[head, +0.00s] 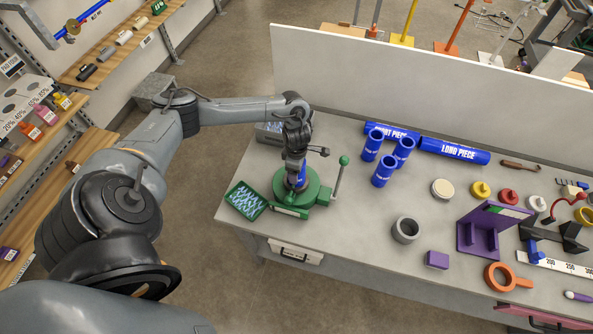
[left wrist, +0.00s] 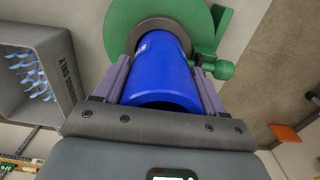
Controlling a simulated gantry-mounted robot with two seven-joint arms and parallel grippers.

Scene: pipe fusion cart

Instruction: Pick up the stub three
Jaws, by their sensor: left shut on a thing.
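A blue stub (left wrist: 160,72) is between the fingers of my left gripper (left wrist: 162,90) in the left wrist view. The gripper is shut on its sides. The stub's far end is at a grey ring in a green clamp device (head: 298,193), which also fills the top of the left wrist view (left wrist: 222,68). In the head view my left gripper (head: 297,172) is right above the device and mostly hides this stub. Several other blue stubs (head: 384,171) stand upright on the table to the right. I cannot read a number on the held stub. My right gripper is not in view.
A green tray of shavings (head: 246,201) lies left of the device, and a green-knobbed lever (head: 341,174) rises on its right. Blue long pipes (head: 455,151) lie at the back. A grey ring (head: 405,230) and a purple stand (head: 484,231) are further right.

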